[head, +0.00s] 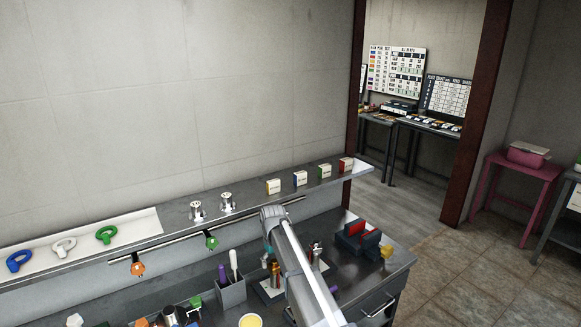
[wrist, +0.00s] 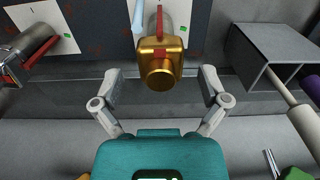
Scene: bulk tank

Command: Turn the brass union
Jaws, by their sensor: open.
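The brass union (wrist: 158,62) is a gold, stepped fitting with red marks, in the upper middle of the wrist view. It sits in front of a white card. In the head view it shows as a small copper-gold piece (head: 274,272) on the bench, partly beside my arm. My gripper (wrist: 160,76) is open, with one finger on each side of the union and visible gaps on both sides. I cannot tell how far the fingertips are from it in depth. In the head view my arm hides most of the gripper.
A grey box (head: 232,292) with white and purple handles stands left of the union; it also shows in the wrist view (wrist: 262,50). A steel fitting with a red lever (wrist: 32,46) is on the union's other side. A blue-red block (head: 358,238) stands at the bench's right.

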